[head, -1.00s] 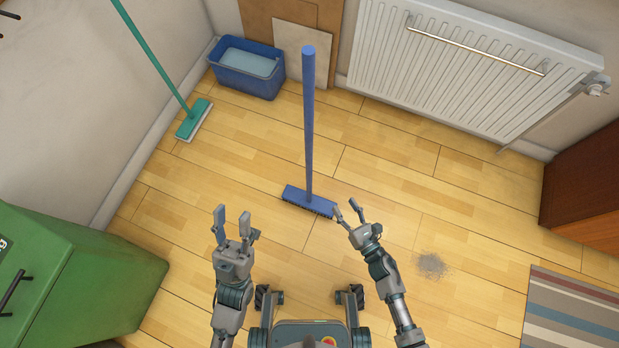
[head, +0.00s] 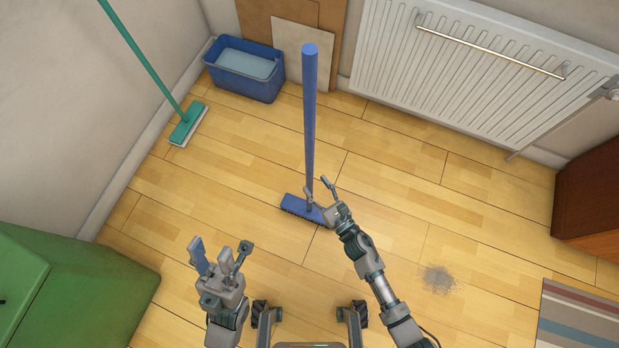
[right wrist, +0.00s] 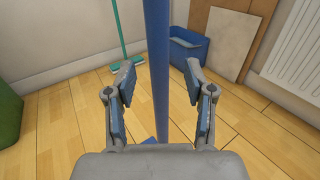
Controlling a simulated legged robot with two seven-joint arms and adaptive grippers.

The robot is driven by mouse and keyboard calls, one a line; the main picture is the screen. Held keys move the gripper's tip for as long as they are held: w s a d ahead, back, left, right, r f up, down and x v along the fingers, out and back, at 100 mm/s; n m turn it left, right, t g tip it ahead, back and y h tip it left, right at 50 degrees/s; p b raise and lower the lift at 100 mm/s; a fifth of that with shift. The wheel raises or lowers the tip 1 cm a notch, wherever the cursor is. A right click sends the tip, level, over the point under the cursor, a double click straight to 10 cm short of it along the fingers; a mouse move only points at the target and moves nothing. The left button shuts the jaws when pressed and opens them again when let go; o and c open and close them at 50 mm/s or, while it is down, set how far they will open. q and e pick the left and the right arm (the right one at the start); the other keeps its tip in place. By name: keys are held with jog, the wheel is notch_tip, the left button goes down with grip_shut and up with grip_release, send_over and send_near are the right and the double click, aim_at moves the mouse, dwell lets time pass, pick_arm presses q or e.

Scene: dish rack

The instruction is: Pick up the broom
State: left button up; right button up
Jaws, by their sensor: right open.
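The blue broom (head: 309,120) stands upright on the wooden floor, its blue head (head: 298,207) down and its handle pointing up. My right gripper (head: 319,188) is open at the lower part of the handle, close above the broom head. In the right wrist view the blue handle (right wrist: 157,70) runs vertically between the two open fingers (right wrist: 160,78), with a gap on either side. Part of the broom head is hidden behind my right gripper. My left gripper (head: 221,250) is open and empty, low and to the left of the broom.
A blue bucket (head: 246,88) of water stands by the back wall, with boards behind it. A green mop (head: 187,124) leans at the left wall. A green bin (head: 60,295), radiator (head: 470,80), dust pile (head: 437,279) and striped rug (head: 580,318) surround clear floor.

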aim_at(312, 181)
jog(key=w+a, duration=0.1)
jog(key=w+a+f+b, duration=0.1)
jog(key=w, duration=0.1)
jog(key=shift+a, duration=0.1)
jog(key=shift+w+r, duration=0.1)
jog(key=shift+w, duration=0.1)
jog(key=shift+r, duration=0.15)
grip_shut()
jog(key=shift+a, duration=0.1)
jog(key=shift+r, duration=0.2)
